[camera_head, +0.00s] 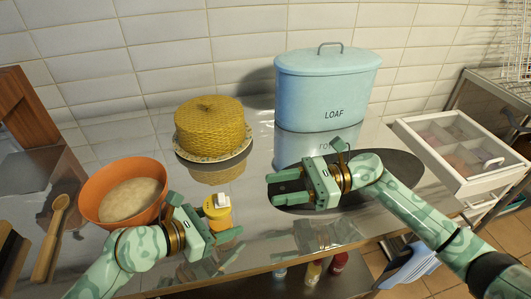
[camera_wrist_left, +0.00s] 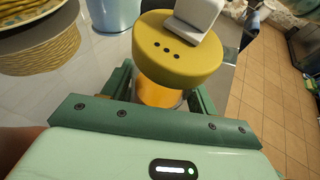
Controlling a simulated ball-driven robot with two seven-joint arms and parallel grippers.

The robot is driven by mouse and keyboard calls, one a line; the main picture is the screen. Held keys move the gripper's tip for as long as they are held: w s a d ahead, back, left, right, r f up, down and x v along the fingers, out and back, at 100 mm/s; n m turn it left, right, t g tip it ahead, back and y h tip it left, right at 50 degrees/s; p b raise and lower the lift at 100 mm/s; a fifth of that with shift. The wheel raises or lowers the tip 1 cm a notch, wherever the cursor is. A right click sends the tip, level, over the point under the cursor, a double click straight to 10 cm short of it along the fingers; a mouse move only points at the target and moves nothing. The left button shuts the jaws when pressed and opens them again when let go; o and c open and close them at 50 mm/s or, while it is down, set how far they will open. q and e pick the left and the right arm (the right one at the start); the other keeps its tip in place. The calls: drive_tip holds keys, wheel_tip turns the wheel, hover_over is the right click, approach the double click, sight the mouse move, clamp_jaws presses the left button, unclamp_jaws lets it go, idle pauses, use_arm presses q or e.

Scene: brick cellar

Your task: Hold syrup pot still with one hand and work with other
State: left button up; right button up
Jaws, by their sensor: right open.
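The syrup pot (camera_head: 217,217) is a small yellow-orange pot with a mustard cap and a white top piece, upright on the metal counter. In the left wrist view the syrup pot (camera_wrist_left: 160,95) stands between the fingers, its cap hiding part of them. My left gripper (camera_head: 211,218) has one finger on each side of the pot; whether they press on it I cannot tell. My right gripper (camera_head: 277,187) is open and empty, above the dark round plate at right, with its fingers pointing left.
An orange bowl (camera_head: 99,185) of pale batter stands left of my left gripper. A wooden spoon (camera_head: 50,240) lies further left. Behind are a woven yellow dome (camera_head: 209,126) and a blue LOAF bin (camera_head: 326,95). A dark round plate (camera_head: 397,172) and a white divided drawer (camera_head: 424,150) are at right.

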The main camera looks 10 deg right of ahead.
use_arm(q)
drive_tip(key=shift+o, duration=1.2)
drive_tip(key=shift+a, duration=0.1)
drive_tip(key=v, duration=1.2)
drive_tip(key=shift+f, duration=0.1)
